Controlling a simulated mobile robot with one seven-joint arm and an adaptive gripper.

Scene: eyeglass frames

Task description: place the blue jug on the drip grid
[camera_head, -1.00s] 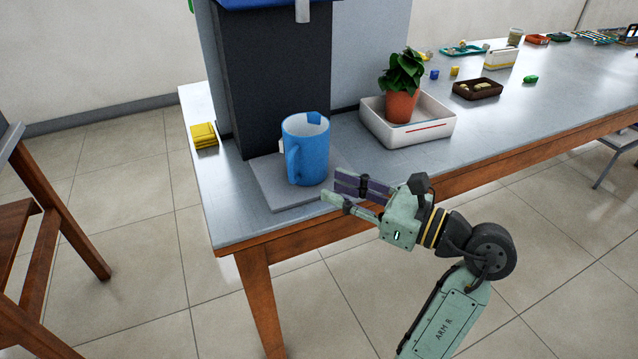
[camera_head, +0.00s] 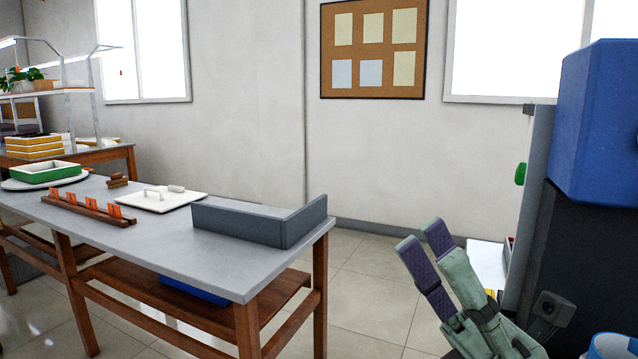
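Only the top of the blue jug (camera_head: 608,347) shows, at the bottom right corner in the head view, in front of the dark machine; the rest is cut off by the frame. My gripper (camera_head: 423,236) is to the left of the jug and apart from it. Its two purple-padded fingers point up and left, with a gap between them and nothing held. The drip grid cannot be made out in this view.
The machine has a dark body (camera_head: 585,260) and a blue top (camera_head: 598,125). A grey table (camera_head: 150,235) at left holds a low grey angled wall (camera_head: 250,222), a white lidded tray (camera_head: 158,200) and a green-sided tray (camera_head: 48,172). Open floor (camera_head: 370,290) lies between.

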